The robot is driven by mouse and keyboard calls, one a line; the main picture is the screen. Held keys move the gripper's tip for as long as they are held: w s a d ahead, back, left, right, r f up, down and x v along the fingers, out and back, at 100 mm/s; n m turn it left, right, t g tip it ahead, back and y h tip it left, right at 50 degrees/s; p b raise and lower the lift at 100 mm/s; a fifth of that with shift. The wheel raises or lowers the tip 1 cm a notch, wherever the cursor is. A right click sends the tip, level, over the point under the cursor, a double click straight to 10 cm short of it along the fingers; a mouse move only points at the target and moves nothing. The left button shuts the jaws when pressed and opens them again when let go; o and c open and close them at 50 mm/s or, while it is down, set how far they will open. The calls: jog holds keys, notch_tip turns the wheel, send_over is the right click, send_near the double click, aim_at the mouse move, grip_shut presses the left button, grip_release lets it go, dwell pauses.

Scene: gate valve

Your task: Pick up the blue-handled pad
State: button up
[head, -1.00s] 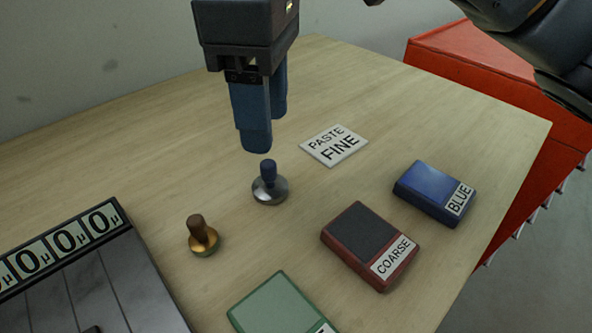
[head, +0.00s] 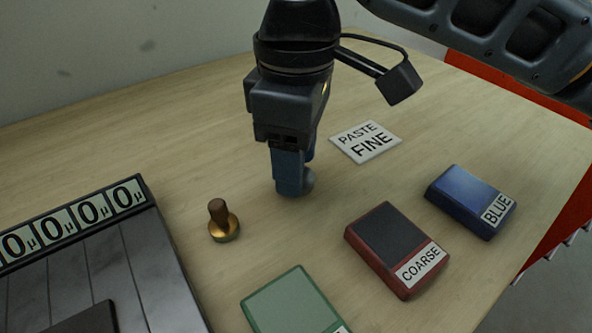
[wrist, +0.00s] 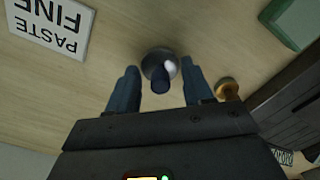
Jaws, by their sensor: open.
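The blue-handled pad (wrist: 160,70) has a round silver base and an upright dark blue handle. In the wrist view it stands on the table between the two blue fingers of my gripper (wrist: 158,90), with room on both sides. In the head view my gripper (head: 293,188) is lowered around the pad. The fingers hide nearly all of the pad there, and only a bit of its base shows at their right. My gripper is open. I cannot tell whether a finger touches the handle.
A brown-handled brass pad (head: 222,222) stands to the left. A grey device with number dials (head: 75,225) is beyond it. A green box (head: 292,305), red COARSE box (head: 396,250) and BLUE box (head: 470,200) lie in front and right. A PASTE FINE card (head: 366,142) lies behind right.

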jog(key=shift+c, duration=0.3)
grip_shut()
jog(key=shift+r, duration=0.1)
jog(key=shift+r, duration=0.4)
jog(key=r, duration=0.3)
jog(key=shift+s+d+r, duration=0.1)
jog(key=shift+d+r, duration=0.25)
jog(key=shift+r, duration=0.05)
jog(key=s+d+r+p, duration=0.1)
jog(key=s+d+r, duration=0.3)
jog(key=d, duration=0.6)
notch_tip(320, 180, up, 2)
jog(key=shift+r, duration=0.15)
jog(key=shift+d, duration=0.1)
